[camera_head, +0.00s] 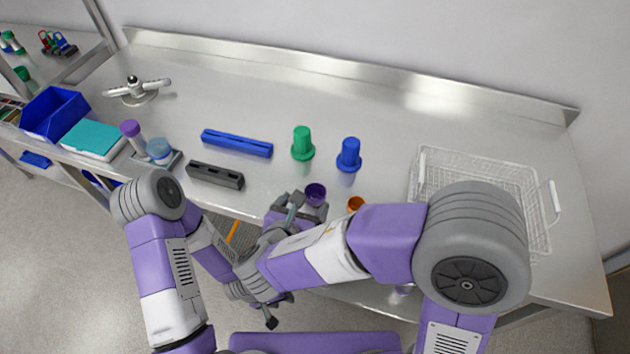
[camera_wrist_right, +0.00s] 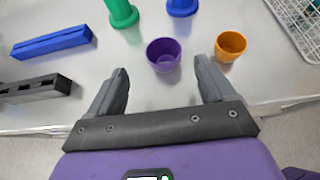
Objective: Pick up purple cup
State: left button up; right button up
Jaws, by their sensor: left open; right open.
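The purple cup (camera_head: 315,194) stands upright, mouth up, near the front edge of the metal counter. In the right wrist view the purple cup (camera_wrist_right: 164,55) is just beyond and between the fingertips of my right gripper (camera_wrist_right: 161,74), which is open and empty. In the head view the right gripper is close beside the cup, partly hidden by its own arm. My left gripper (camera_head: 279,309) is open, low in front of the counter and away from the cup, partly hidden behind the right arm.
An orange cup (camera_head: 355,204) stands close to the right of the purple cup. A blue bar (camera_head: 237,143) and a dark rack (camera_head: 215,175) lie left. A wire basket (camera_head: 478,167) is right. The counter's back is clear.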

aim_at(312, 200)
jog(key=x, duration=0.2)
jog(key=b+x, duration=0.1)
jog(key=x, duration=0.1)
jog(key=f+b+x, duration=0.1)
jog(key=x, duration=0.1)
jog(key=shift+s+d, duration=0.2)
jog(key=shift+w+d, duration=0.1)
jog(key=shift+w, duration=0.2)
jog(key=shift+c, duration=0.2)
jog(key=c, duration=1)
